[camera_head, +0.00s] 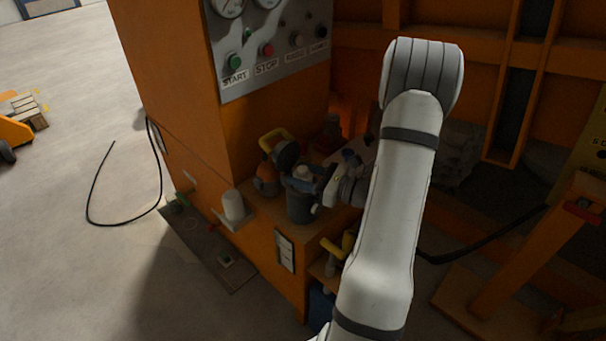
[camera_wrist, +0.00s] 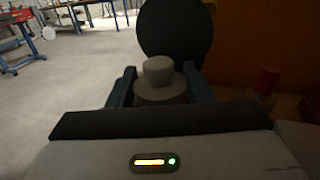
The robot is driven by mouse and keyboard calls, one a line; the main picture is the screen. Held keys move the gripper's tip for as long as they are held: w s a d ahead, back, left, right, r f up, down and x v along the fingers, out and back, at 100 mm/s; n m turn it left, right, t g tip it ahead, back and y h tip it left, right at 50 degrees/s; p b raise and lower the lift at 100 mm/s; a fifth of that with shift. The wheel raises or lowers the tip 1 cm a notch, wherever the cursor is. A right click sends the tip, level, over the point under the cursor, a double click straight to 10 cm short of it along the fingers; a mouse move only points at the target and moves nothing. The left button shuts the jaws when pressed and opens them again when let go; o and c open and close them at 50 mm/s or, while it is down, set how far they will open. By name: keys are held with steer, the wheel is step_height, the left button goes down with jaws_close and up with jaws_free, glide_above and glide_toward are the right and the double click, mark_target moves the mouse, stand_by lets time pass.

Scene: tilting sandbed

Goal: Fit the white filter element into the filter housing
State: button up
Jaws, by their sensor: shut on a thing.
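The filter housing (camera_head: 300,208) is a dark grey upright canister on the orange ledge. Its round black lid (camera_head: 287,154) stands open behind its mouth, and this lid (camera_wrist: 176,28) fills the top of the wrist view. My gripper (camera_head: 303,182) is at the housing's mouth. In the wrist view its blue fingers (camera_wrist: 160,90) are shut on a pale, stepped, knob-topped piece (camera_wrist: 160,78), which looks like a filter element in shadow. Its lower part is hidden, so I cannot tell how deep it sits. A separate white cylinder (camera_head: 233,206) stands on a small bracket left of the housing.
An orange container with a yellow handle (camera_head: 268,175) stands close behind the housing. A panel with START and STOP buttons (camera_head: 268,50) is above. A red-capped item (camera_wrist: 268,80) is right of my gripper. A yellow-handled part (camera_head: 338,248) is below the ledge. Open floor lies left.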

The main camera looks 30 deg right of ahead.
steer(key=shift+f+b, duration=0.75)
steer(key=shift+f, duration=0.35)
steer(key=o, duration=1.1)
steer(key=shift+s, duration=0.1)
steer(key=p+v, duration=0.1)
steer(key=v, duration=0.6)
steer(key=shift+s+d, duration=0.25)
